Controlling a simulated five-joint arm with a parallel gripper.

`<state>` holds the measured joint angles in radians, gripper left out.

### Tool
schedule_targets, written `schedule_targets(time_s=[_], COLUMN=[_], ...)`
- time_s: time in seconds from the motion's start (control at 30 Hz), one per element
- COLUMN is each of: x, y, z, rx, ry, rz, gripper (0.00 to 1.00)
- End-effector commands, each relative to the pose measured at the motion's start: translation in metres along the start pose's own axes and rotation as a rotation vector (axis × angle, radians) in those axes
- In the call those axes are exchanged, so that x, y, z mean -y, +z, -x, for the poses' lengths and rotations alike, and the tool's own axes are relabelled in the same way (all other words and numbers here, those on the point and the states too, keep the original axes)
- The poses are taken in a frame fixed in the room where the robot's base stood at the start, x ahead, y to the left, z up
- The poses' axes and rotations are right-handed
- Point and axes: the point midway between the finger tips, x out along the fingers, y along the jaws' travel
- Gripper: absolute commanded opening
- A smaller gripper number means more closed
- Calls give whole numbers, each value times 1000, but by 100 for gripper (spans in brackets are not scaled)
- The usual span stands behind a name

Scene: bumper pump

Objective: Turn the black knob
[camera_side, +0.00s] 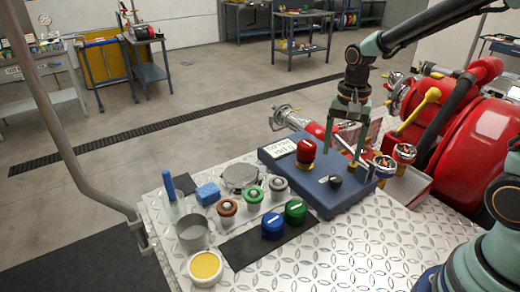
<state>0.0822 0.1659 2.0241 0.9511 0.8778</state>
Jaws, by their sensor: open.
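The black knob (335,181) sits on top of the blue control box (318,200), towards its front right. A light mark shows beside it on the box top. My gripper (342,158) points down over the box from the back right. Its two green fingers are spread apart and empty. The fingertips are just above and behind the knob in the picture; I cannot tell whether either touches it. A red knob (306,151) on a yellowish base stands on the same box, left of my gripper.
Blue (272,226) and green (296,211) knobs lie on a black mat in front of the box. Several jars, a cup of yellow stuff (205,266) and a blue sponge (208,194) stand left. Red pump pipework and chrome-topped valves (404,153) crowd the right.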

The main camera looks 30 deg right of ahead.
Motion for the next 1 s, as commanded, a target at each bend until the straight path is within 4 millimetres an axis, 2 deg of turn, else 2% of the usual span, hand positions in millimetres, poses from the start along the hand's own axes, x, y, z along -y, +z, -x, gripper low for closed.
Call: schedule_targets(time_s=[0.1,0.3,1.0], x=[1,0,0], y=[0,0,0], z=[20,38,40], rx=[-3,-1,0], ry=[-3,-1,0], rz=[0,0,0], gripper=[76,76,76])
